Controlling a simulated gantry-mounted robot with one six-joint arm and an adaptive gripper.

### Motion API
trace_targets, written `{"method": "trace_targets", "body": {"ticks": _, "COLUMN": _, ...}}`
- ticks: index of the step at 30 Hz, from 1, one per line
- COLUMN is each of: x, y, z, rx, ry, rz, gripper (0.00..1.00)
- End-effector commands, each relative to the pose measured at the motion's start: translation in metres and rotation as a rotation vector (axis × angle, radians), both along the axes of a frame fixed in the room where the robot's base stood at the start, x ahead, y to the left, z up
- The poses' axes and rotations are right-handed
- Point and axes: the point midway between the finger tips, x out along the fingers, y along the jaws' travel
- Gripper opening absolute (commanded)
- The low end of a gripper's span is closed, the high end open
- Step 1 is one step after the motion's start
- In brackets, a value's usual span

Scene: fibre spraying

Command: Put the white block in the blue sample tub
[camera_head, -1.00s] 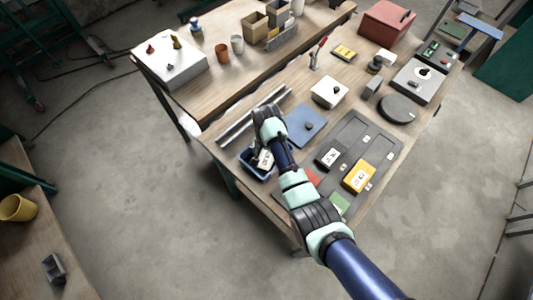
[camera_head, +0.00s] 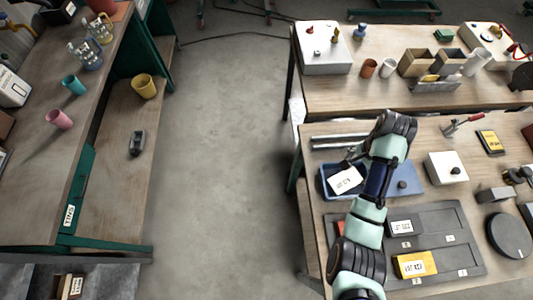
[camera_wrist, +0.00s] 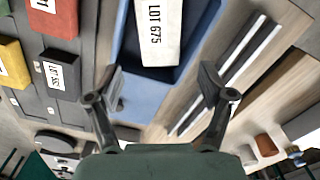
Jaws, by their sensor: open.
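The white block (camera_head: 346,180), with a printed label, lies inside the blue sample tub (camera_head: 326,187) at the left edge of the near table. In the wrist view the block reads "LOT 675" (camera_wrist: 156,32) and lies between the tub's blue walls (camera_wrist: 196,38). Its far end is cut off by the frame, and I cannot tell whether it lies flat. My gripper (camera_wrist: 161,78) is open and empty, with the fingers apart beside the tub's near end, clear of the block. In the head view my gripper (camera_head: 355,154) is just above the tub and partly hidden by the wrist.
A dark tray (camera_head: 452,222) holds a yellow block (camera_head: 415,264), a dark block (camera_head: 404,227) and a red block (camera_head: 345,228). Metal bars (camera_head: 338,140) lie behind the tub. A white box (camera_head: 445,168) stands right of the arm. Open floor lies left of the table.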

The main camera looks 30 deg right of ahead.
Motion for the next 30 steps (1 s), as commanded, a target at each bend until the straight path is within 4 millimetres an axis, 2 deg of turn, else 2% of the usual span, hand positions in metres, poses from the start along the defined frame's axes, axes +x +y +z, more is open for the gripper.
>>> {"method": "trace_targets", "body": {"ticks": 4, "x": 0.008, "y": 0.007, "z": 0.001, "rx": -0.016, "ry": -0.015, "rz": 0.034, "gripper": 0.81}}
{"method": "trace_targets", "body": {"ticks": 5, "x": 0.016, "y": 0.014, "z": 0.002, "rx": -0.034, "ry": -0.031, "rz": 0.069, "gripper": 0.81}}
{"method": "trace_targets", "body": {"ticks": 7, "x": 0.046, "y": 0.043, "z": 0.008, "rx": -0.106, "ry": -0.096, "rz": 0.210, "gripper": 0.81}}
{"method": "trace_targets", "body": {"ticks": 8, "x": 0.062, "y": 0.063, "z": 0.014, "rx": -0.149, "ry": -0.137, "rz": 0.295, "gripper": 0.81}}
{"method": "trace_targets", "body": {"ticks": 9, "x": 0.085, "y": 0.095, "z": 0.024, "rx": -0.218, "ry": -0.202, "rz": 0.427, "gripper": 0.81}}
{"method": "trace_targets", "body": {"ticks": 11, "x": 0.113, "y": 0.152, "z": 0.046, "rx": -0.333, "ry": -0.314, "rz": 0.642, "gripper": 0.81}}
{"method": "trace_targets", "body": {"ticks": 12, "x": 0.124, "y": 0.193, "z": 0.064, "rx": -0.412, "ry": -0.393, "rz": 0.782, "gripper": 0.81}}
{"method": "trace_targets", "body": {"ticks": 15, "x": 0.130, "y": 0.286, "z": 0.113, "rx": -0.596, "ry": -0.581, "rz": 1.074, "gripper": 0.81}}
{"method": "trace_targets", "body": {"ticks": 18, "x": 0.114, "y": 0.351, "z": 0.157, "rx": -0.742, "ry": -0.733, "rz": 1.266, "gripper": 0.81}}
{"method": "trace_targets", "body": {"ticks": 19, "x": 0.108, "y": 0.365, "z": 0.167, "rx": -0.775, "ry": -0.767, "rz": 1.305, "gripper": 0.81}}
{"method": "trace_targets", "body": {"ticks": 21, "x": 0.097, "y": 0.386, "z": 0.184, "rx": -0.831, "ry": -0.827, "rz": 1.365, "gripper": 0.81}}
{"method": "trace_targets", "body": {"ticks": 23, "x": 0.092, "y": 0.395, "z": 0.192, "rx": -0.858, "ry": -0.853, "rz": 1.391, "gripper": 0.81}}
{"method": "trace_targets", "body": {"ticks": 30, "x": 0.090, "y": 0.397, "z": 0.196, "rx": -0.869, "ry": -0.861, "rz": 1.398, "gripper": 0.81}}
